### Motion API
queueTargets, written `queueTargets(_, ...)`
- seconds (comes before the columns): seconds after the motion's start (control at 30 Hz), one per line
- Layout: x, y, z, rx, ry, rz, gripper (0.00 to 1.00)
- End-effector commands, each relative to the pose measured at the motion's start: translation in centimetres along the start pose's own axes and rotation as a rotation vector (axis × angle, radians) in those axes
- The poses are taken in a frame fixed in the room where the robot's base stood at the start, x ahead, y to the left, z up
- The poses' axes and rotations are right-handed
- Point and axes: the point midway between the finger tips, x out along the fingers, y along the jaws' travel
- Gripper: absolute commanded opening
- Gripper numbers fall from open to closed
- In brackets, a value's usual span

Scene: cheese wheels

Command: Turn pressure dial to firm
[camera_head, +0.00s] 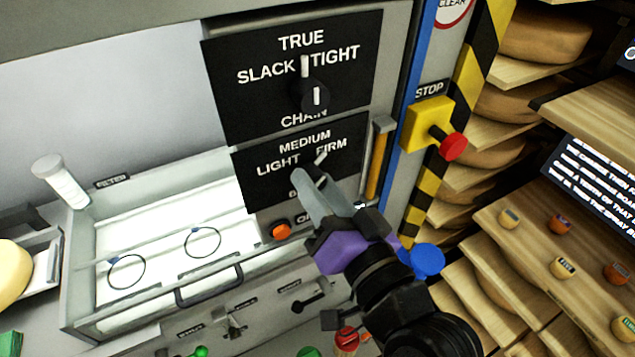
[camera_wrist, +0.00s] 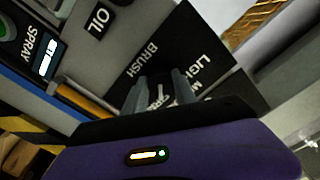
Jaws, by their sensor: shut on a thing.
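The pressure dial's black panel (camera_head: 262,187), marked LIGHT, MEDIUM and FIRM, is on the grey machine front in the head view. My gripper (camera_head: 304,174) reaches the panel from the lower right and covers most of the dial. In the wrist view, my gripper (camera_wrist: 161,88) is shut on the dark dial (camera_wrist: 160,97), one finger on each side. A white mark shows on the dial. BRUSH and part of LIGHT are readable on the panel there.
Above is the chain dial (camera_head: 311,96), marked SLACK, TRUE and TIGHT. An orange button (camera_head: 281,230) sits below the panel. A yellow handle (camera_head: 379,160) and a red stop button (camera_head: 453,147) stand to the right. Cheese shelves (camera_head: 530,72) lie further right.

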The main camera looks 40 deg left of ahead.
Motion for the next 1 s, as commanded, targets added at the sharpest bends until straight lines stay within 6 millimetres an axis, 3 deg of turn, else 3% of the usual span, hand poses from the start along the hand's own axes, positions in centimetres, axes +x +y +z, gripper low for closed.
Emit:
queueTargets(0.23,0.0,0.0,-0.1,0.000,0.003,-0.001,0.00)
queueTargets(0.27,0.0,0.0,-0.1,0.000,0.003,-0.001,0.35)
queueTargets(0.37,0.0,0.0,-0.1,0.000,0.003,-0.001,0.54)
queueTargets(0.73,-0.4,0.1,0.0,0.000,0.001,0.001,0.54)
queueTargets(1.0,-4.3,0.3,0.2,0.000,0.003,0.003,0.54)
